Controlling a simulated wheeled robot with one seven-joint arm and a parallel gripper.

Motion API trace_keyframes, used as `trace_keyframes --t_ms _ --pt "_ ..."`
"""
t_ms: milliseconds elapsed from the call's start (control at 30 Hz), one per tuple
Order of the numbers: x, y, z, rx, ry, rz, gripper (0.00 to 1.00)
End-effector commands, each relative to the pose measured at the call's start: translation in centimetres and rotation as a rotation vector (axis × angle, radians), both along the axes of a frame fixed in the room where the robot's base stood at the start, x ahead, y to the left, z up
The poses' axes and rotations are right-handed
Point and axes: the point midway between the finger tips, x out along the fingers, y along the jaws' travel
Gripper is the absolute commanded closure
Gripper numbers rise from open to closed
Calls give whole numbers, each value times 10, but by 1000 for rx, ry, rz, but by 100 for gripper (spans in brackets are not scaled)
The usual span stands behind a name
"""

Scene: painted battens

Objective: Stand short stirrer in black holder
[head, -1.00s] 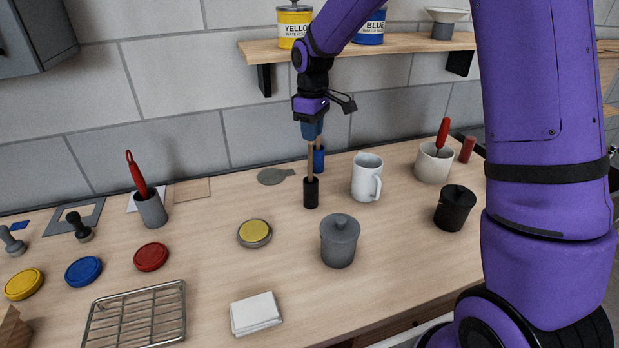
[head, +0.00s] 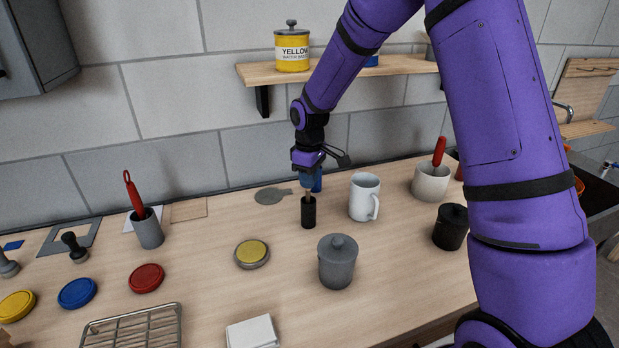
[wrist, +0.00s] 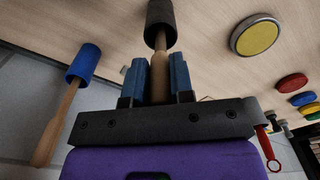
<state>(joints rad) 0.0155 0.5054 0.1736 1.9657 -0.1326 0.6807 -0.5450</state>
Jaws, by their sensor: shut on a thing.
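My gripper (head: 309,185) is shut on a wooden stirrer (wrist: 160,72), with the blue fingers on both sides of its handle in the wrist view. The stirrer points down and its lower end is inside the mouth of the black holder (head: 308,213). The holder also shows in the wrist view (wrist: 160,14). It stands upright on the counter, and my fingertips are just above its rim. How deep the stirrer reaches inside is hidden.
A blue holder (wrist: 84,62) with another wooden stirrer (wrist: 56,125) stands close behind. A white mug (head: 364,197) is to the right, a grey lidded pot (head: 337,262) in front, and a yellow-topped tin (head: 251,253) front left. A shelf (head: 262,74) hangs above.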

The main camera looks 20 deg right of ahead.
Motion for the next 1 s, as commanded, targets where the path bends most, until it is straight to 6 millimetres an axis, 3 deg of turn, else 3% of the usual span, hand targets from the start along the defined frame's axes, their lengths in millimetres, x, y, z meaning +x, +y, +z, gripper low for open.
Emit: trace_keyframes --t_ms 33,67,167,567,1000 --pt "0 0 -2 0 1 0 100" --pt "0 0 -2 -1 1 0 74" --pt "0 0 -1 0 0 0 53" --pt "0 0 8 0 -1 0 53" --pt "0 0 88 -1 -4 -1 53"
